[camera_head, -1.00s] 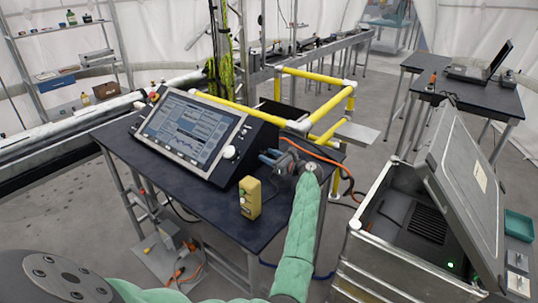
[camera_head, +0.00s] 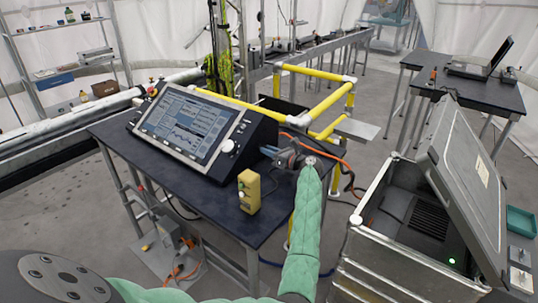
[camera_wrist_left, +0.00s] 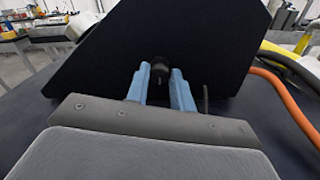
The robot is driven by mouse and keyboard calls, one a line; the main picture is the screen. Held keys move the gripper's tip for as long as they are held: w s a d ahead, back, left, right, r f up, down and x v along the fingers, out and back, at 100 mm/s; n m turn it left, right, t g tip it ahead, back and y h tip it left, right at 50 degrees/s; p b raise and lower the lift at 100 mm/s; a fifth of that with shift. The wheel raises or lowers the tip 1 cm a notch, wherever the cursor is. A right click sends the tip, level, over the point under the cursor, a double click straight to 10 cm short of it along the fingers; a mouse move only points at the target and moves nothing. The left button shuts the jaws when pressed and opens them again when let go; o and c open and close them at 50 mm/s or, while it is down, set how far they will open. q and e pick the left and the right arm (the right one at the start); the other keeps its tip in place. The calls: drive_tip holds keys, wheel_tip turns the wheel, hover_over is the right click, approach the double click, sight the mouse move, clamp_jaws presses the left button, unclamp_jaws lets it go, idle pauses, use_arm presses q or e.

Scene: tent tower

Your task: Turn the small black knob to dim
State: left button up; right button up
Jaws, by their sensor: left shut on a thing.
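The small black knob (camera_wrist_left: 160,70) sticks out of the dark side panel of the console (camera_wrist_left: 190,35) in the left wrist view. My left gripper (camera_wrist_left: 160,82) has its two blue fingers on either side of the knob, shut on it. In the head view the left gripper (camera_head: 268,152) is at the right side of the console (camera_head: 190,128), and the knob is hidden there. The console's screen is lit, and a white knob (camera_head: 228,146) sits on its front face. My right gripper is not in view.
A yellow box (camera_head: 249,192) stands on the dark table (camera_head: 205,205) in front of the console. An orange cable (camera_wrist_left: 285,110) runs right of the gripper. Yellow rails (camera_head: 325,98) stand behind. An open grey case (camera_head: 375,250) is at the right.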

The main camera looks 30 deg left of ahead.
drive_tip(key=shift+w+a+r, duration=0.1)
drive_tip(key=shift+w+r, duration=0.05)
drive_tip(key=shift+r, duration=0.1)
use_arm(q)
drive_tip(key=o, duration=0.9)
drive_tip(key=shift+o, duration=0.2)
drive_tip(key=shift+d+f, duration=0.1)
drive_tip(key=shift+d, duration=0.05)
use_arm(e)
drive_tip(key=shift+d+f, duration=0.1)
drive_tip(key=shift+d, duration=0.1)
